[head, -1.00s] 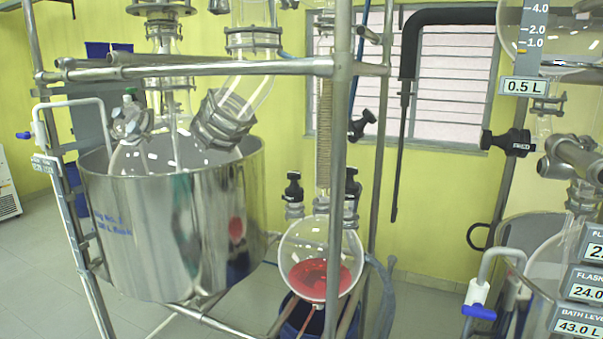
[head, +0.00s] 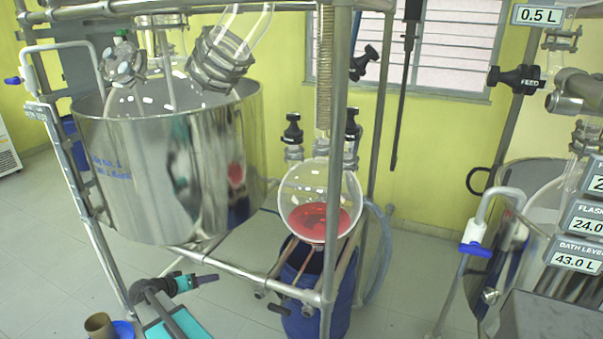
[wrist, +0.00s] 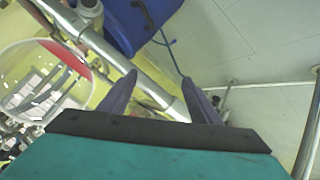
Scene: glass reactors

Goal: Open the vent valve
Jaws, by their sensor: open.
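No valve here carries a readable vent label, so I cannot tell which one is the vent valve. In the head view, black-knobbed valves stand at the left neck (head: 292,132) and the right neck (head: 353,126) above a round glass flask with red liquid (head: 319,219). Another black-knobbed valve (head: 364,63) sits higher, beside the upright pole. In the wrist view my gripper (wrist: 159,77) is open and empty, its two purple fingers apart. A metal frame pipe passes behind the fingers, and the flask (wrist: 38,80) shows at the left. No valve is between the fingers.
A steel vessel (head: 170,170) stands left within a pipe frame. A blue drum (head: 322,300) is below the flask. At right are a valve labelled FEED (head: 517,78), a blue-handled tap (head: 475,249) and display panels (head: 578,255). Floor at lower left is partly clear.

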